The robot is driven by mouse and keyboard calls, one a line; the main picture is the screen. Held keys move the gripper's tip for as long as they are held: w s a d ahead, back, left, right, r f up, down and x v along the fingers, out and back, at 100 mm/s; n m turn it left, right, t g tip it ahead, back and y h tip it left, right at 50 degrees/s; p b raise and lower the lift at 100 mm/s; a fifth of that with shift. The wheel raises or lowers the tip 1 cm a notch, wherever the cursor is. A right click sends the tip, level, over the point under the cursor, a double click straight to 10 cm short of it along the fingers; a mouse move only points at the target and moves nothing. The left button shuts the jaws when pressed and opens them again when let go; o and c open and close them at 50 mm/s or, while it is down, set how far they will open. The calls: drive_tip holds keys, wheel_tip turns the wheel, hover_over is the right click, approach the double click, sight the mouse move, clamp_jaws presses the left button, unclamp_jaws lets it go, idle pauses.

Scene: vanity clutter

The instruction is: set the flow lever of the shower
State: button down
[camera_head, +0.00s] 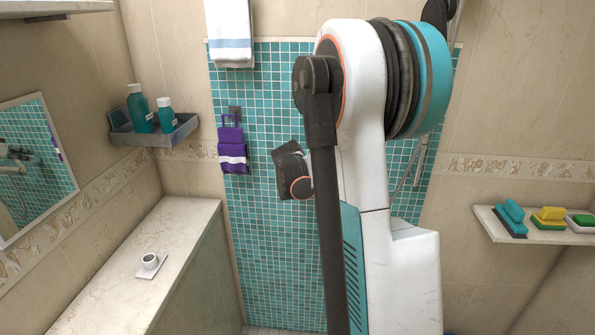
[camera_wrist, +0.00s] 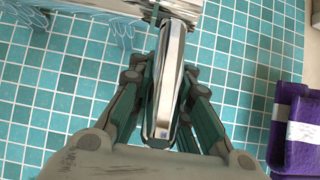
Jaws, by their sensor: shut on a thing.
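In the wrist view, the chrome flow lever (camera_wrist: 170,75) sticks out from a shiny metal shower body (camera_wrist: 165,10) at the top edge. My gripper (camera_wrist: 166,78) has its dark green fingers on both sides of the lever, shut on it. The lever's free end reaches back between the fingers toward the palm. In the head view my own arm covers the gripper, the lever and most of the shower fitting. A slim metal shower rail (camera_head: 421,160) shows just right of the arm.
A corner shelf (camera_head: 150,137) holds teal bottles. A right shelf (camera_head: 492,222) holds several sponges.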

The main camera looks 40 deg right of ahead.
drive_tip(key=c, duration=1.4)
unclamp_jaws()
drive_tip(key=shift+c, duration=0.2)
drive_tip(key=v, duration=1.2)
